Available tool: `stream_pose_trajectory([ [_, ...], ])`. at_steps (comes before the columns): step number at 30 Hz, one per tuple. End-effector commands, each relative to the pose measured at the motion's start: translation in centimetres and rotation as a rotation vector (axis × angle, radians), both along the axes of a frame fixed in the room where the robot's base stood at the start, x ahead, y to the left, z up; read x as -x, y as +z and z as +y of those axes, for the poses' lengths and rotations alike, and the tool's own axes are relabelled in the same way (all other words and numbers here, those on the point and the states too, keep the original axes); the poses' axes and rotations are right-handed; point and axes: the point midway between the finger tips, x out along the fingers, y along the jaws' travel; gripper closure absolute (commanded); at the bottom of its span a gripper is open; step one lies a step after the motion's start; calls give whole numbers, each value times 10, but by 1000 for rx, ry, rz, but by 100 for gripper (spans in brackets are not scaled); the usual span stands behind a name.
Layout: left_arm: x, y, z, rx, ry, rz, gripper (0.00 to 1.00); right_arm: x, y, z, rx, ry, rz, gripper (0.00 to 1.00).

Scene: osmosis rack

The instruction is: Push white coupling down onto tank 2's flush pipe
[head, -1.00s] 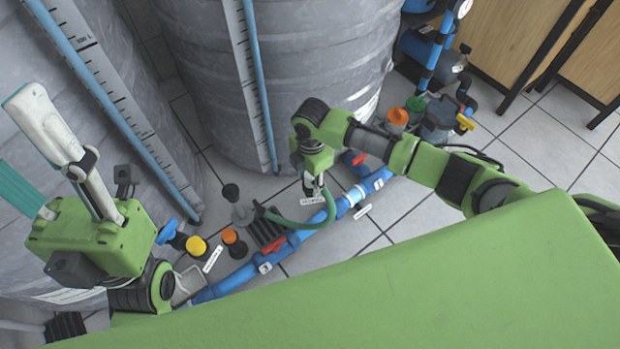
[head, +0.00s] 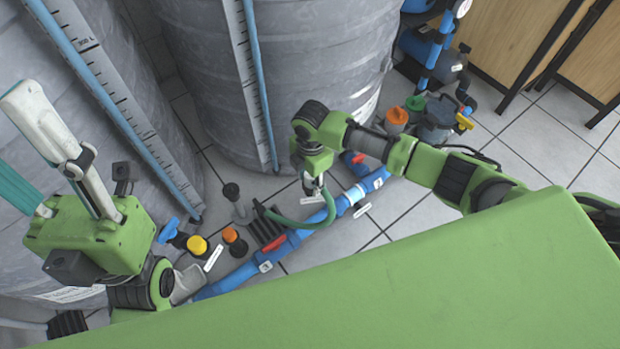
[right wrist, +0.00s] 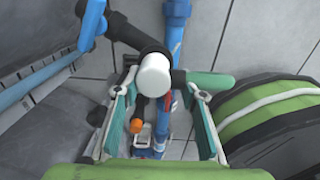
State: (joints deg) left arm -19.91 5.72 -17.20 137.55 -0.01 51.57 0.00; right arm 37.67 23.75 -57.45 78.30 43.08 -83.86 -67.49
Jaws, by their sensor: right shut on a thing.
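The white coupling (right wrist: 154,75) shows end-on as a pale round piece between the fingers of my right gripper (right wrist: 155,85). Dark pipe fittings lie just behind and beside it. My right gripper is shut on the coupling. In the head view the right gripper (head: 314,188) points down over the blue pipework, in front of the middle grey tank (head: 310,80). There its own fingers hide most of the coupling, and I cannot tell how far it sits on a pipe. My left gripper (head: 12,130) is open and empty at the left, with its fingers apart.
A blue pipe (head: 300,238) with red valve handles runs across the tiled floor. A green hose (head: 295,224) curves beside the right gripper. Yellow (head: 197,245) and orange (head: 230,235) caps stand nearby. Another grey tank (head: 50,190) fills the left.

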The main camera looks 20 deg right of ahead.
Motion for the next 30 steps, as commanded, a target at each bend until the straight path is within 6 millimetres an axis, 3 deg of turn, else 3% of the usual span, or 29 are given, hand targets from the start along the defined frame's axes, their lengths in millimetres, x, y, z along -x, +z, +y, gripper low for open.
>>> stream_pose_trajectory([
  [4, 0, -2, 0, 1, 0, 1, 54, 0, -4, 0, 0, 0, 1, 84],
  [5, 0, -1, 0, 1, 0, 1, 54, 0, -3, 0, 0, 0, 0, 55],
  [6, 0, -1, 0, 0, 0, 2, 54, 0, -3, 0, 0, 0, 0, 44],
  [7, 0, -1, 0, 0, 0, 2, 54, 0, -3, 0, 0, 0, 0, 43],
  [20, 0, -1, 1, 2, 2, 3, 54, -1, 6, 0, -1, 1, -2, 43],
  [30, 0, -2, 0, 0, 0, 3, 54, 0, 73, 0, -1, 1, -4, 43],
])
